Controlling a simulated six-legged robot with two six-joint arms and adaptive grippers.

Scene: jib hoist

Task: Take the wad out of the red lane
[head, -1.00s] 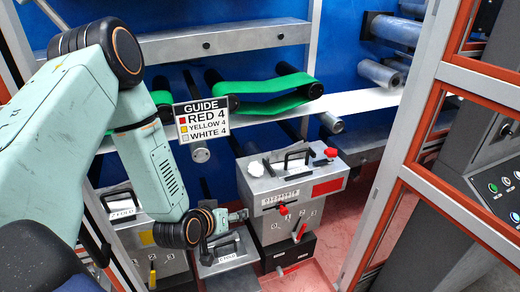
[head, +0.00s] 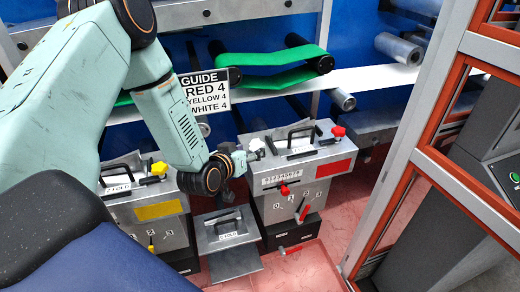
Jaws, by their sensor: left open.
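The red lane is the grey box with a red panel (head: 334,169) and a red knob on top, right of centre. A small white crumpled wad (head: 256,145) sits at the left end of its top. My left gripper (head: 250,156) is open at the wad, close to the box's top left edge. The fingers partly overlap the wad's lower side, and I cannot tell whether they touch it. My right gripper is not in view.
A grey box with a yellow panel (head: 160,210) stands left of the red lane. A lower grey box with a handle (head: 222,229) sits between them. A guide sign (head: 203,92) hangs behind my arm. An orange-edged frame (head: 395,200) stands at the right.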

